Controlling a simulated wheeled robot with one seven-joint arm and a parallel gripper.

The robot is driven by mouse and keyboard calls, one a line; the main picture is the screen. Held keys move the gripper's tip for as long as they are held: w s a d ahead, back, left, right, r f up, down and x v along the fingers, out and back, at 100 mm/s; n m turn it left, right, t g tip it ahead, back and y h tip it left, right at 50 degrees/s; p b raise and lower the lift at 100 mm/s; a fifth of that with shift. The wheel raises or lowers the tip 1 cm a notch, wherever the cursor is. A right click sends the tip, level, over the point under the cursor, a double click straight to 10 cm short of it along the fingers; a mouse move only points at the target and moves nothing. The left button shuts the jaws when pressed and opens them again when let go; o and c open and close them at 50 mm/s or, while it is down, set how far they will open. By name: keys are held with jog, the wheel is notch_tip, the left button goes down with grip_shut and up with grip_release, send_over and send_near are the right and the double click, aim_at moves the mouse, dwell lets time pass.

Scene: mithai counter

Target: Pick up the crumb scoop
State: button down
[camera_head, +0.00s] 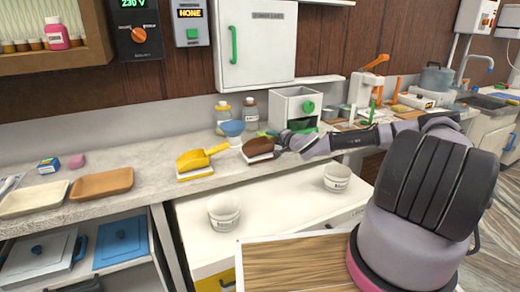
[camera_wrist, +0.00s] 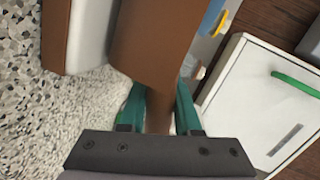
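A brown scoop (camera_head: 258,146) with a white part under it is at the middle of the counter. In the wrist view its brown body (camera_wrist: 150,45) fills the top middle, with a white surface beside it. My gripper (camera_head: 275,139) is at the scoop's handle end. In the wrist view its green fingers (camera_wrist: 160,108) lie on both sides of the brown handle and appear to press on it. I cannot tell whether the scoop is clear of the counter. A yellow scoop (camera_head: 197,158) on a white base stands to its left. No label tells which one is the crumb scoop.
A white box with a green knob (camera_head: 296,105) is just behind my gripper. Two trays (camera_head: 102,183) lie at the left. White tubs (camera_head: 223,212) stand in front, lower down. A white wall cabinet (camera_head: 257,45) hangs above.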

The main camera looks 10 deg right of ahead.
notch_tip(320, 180, up, 10)
dwell(0.8)
dwell(1.2)
